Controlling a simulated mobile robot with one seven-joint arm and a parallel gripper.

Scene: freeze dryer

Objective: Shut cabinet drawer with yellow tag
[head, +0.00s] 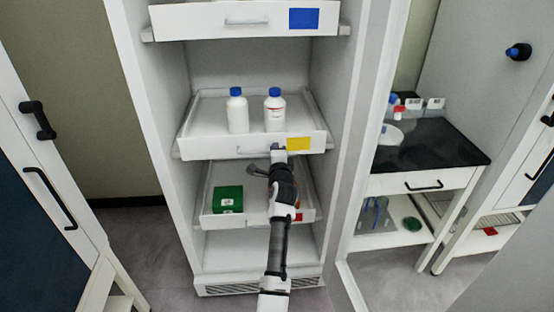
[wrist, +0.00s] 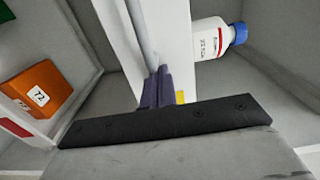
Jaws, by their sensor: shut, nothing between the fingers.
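The drawer with the yellow tag (head: 210,146) is the middle one in the tall white cabinet and stands partly out. Its yellow tag (head: 299,144) is on the right of its front. Two white bottles with blue caps, a left one (head: 238,113) and a right one (head: 275,112), stand upright in it. My gripper (head: 278,150) is shut at the drawer front, just left of the tag. In the wrist view my gripper's fingers (wrist: 157,88) are together against or very near the front and its handle bar (wrist: 138,32). Contact is hard to tell.
Above is a drawer with a blue tag (head: 304,19). Below is a drawer with a red tag (head: 306,217), also out, holding a green box (head: 228,199) and an orange box (wrist: 38,88). A black-topped bench (head: 445,143) stands at right.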

